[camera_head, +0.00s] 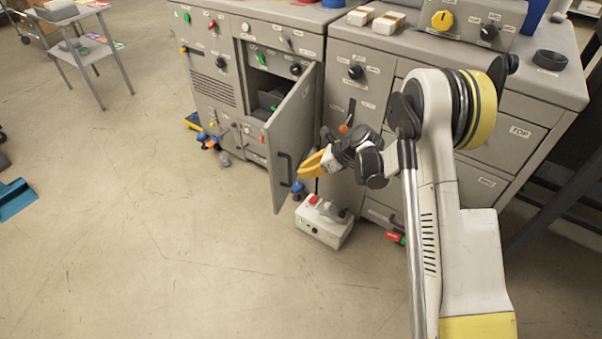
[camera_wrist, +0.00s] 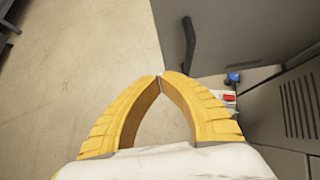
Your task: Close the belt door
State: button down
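The belt door (camera_head: 294,125) is a grey panel on the front of the grey machine. It stands wide open, swung out from the right side of a dark compartment (camera_head: 262,88). Its black handle (camera_head: 285,168) is on the face toward my arm. The wrist view shows the door (camera_wrist: 235,35) at the upper right, with the handle (camera_wrist: 188,40) beyond my fingertips. My gripper (camera_head: 303,173) is at the handle side of the door; its yellow fingertips (camera_wrist: 161,76) meet with nothing visible between them. I cannot tell whether they touch the door.
A white box with a red button (camera_head: 323,222) stands on the floor below my gripper. Blue and yellow items (camera_head: 208,138) lie by the machine's lower left. Cabinets with drawers (camera_head: 515,130) stand at the right.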

jog(key=w+a+f+b, duration=0.3)
jog(key=a+f+b, duration=0.1)
jog(key=a, duration=0.4)
jog(key=shift+w+a+f, duration=0.25)
jog(key=shift+w+f, duration=0.1)
jog(key=shift+f, duration=0.25)
